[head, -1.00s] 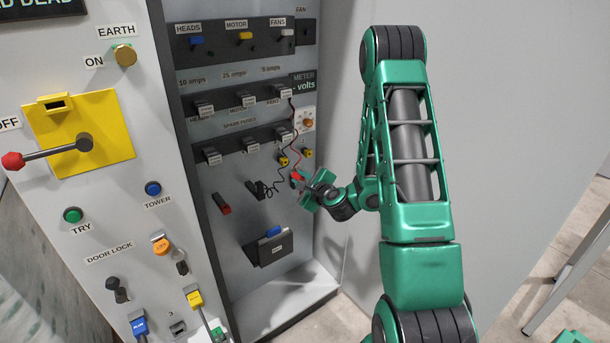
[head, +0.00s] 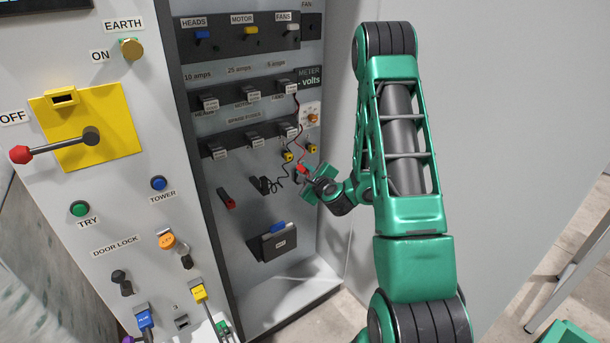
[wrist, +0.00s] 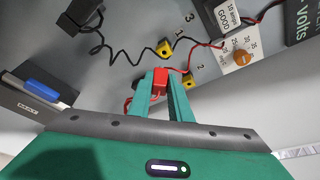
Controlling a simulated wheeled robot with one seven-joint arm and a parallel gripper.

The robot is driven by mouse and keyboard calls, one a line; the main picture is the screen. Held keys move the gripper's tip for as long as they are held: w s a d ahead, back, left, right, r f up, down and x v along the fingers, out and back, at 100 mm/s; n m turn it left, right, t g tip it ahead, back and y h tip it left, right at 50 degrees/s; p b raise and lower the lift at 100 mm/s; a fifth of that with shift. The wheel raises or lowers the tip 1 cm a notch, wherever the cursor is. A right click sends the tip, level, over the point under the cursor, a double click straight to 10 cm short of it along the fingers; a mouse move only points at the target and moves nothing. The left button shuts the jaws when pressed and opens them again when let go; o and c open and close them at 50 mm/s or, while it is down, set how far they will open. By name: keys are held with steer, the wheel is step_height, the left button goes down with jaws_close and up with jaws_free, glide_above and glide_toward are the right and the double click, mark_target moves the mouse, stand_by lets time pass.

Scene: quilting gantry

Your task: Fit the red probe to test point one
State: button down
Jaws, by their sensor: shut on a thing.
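My gripper (wrist: 159,88) is shut on the red probe (wrist: 159,80), whose red body shows between the fingertips; its tip is hard to make out. In the head view the red probe (head: 302,170) is just below the two yellow test points. The yellow test point near the label 1 (wrist: 165,49) is ahead of the probe in the wrist view, with a visible gap in the picture. The yellow test point by the label 2 (wrist: 188,80) is close to the right finger. In the head view the left yellow point (head: 288,156) and right one (head: 312,148) both show.
The black probe (head: 260,185) hangs on the panel to the left, with a coiled black lead. A red lead (wrist: 205,43) runs by the test points. The meter dial (wrist: 241,57) and fuse holders (head: 288,130) are above. A black document holder (head: 272,243) is below.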

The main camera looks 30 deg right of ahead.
mark_target(300, 166)
steer(key=shift+w+r, duration=0.25)
steer(key=shift+w, duration=0.2)
steer(key=shift+w+a+f, duration=0.1)
steer(key=shift+w, duration=1.35)
steer(key=shift+w, duration=1.25)
stand_by(0.5)
steer(key=c, duration=1.5)
jaws_free()
steer(key=shift+c, duration=0.2)
